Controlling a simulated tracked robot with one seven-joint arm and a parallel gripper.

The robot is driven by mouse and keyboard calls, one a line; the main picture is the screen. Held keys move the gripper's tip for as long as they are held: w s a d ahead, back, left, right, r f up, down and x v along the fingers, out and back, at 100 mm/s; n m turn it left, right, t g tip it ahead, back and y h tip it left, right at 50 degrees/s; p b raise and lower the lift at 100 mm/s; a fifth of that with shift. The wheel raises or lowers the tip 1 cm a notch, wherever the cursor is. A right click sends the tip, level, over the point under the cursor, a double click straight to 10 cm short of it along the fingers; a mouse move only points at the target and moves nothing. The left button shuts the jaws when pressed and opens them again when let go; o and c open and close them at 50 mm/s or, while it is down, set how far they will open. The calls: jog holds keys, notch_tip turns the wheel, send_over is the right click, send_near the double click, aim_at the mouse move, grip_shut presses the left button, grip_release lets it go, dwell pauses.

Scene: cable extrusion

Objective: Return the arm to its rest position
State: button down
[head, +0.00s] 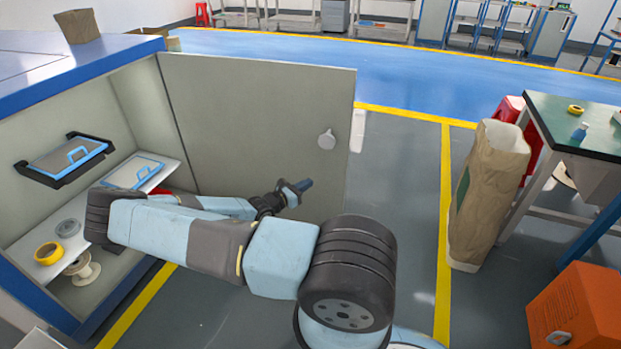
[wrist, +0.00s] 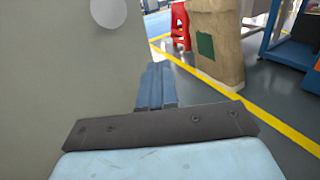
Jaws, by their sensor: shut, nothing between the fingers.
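My arm (head: 222,240) reaches from the lower middle of the head view toward the open cabinet, then folds back to the right. My gripper (head: 303,185) is in front of the open cabinet door (head: 265,120), below and left of its round knob (head: 327,140). The gripper also shows in the wrist view (wrist: 157,85), its blue fingers together with nothing between them. In the wrist view the door panel (wrist: 50,70) fills the left side, close by the gripper. I cannot tell whether they touch.
A tall paper bag (head: 487,190), a green-topped table (head: 575,120) and an orange box (head: 580,305) stand at the right. The floor between bag and door is clear.

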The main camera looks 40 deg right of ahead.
jog(key=shift+s+a, duration=0.6)
jog(key=shift+a, duration=0.25)
jog(key=s+a+r+m+g+y, duration=0.1)
jog(key=s+a+r+m+y, duration=0.1)
jog(key=a+r+m+y, duration=0.5)
jog(key=s+a+r+m+g+y, duration=0.1)
jog(key=s+a+r+m+y, duration=0.2)
jog(key=r, duration=0.8)
jog(key=s+a+r+m+g+y, duration=0.15)
jog(key=a+r+m+y, duration=0.35)
jog(key=r, duration=0.5)
jog(key=s+a+r+m+t+y, duration=0.1)
jog(key=s+a+r+m+t, duration=0.1)
jog(key=s+a+r, duration=0.3)
jog(key=s+a+r+m+t+y, duration=0.2)
jog(key=s+a+r+t, duration=0.2)
jog(key=s+r, duration=0.9)
notch_tip(320, 180, up, 3)
jog(key=shift+s+a+r+t, duration=0.1)
jog(key=shift+s+a+t, duration=0.25)
jog(key=shift+t, duration=0.4)
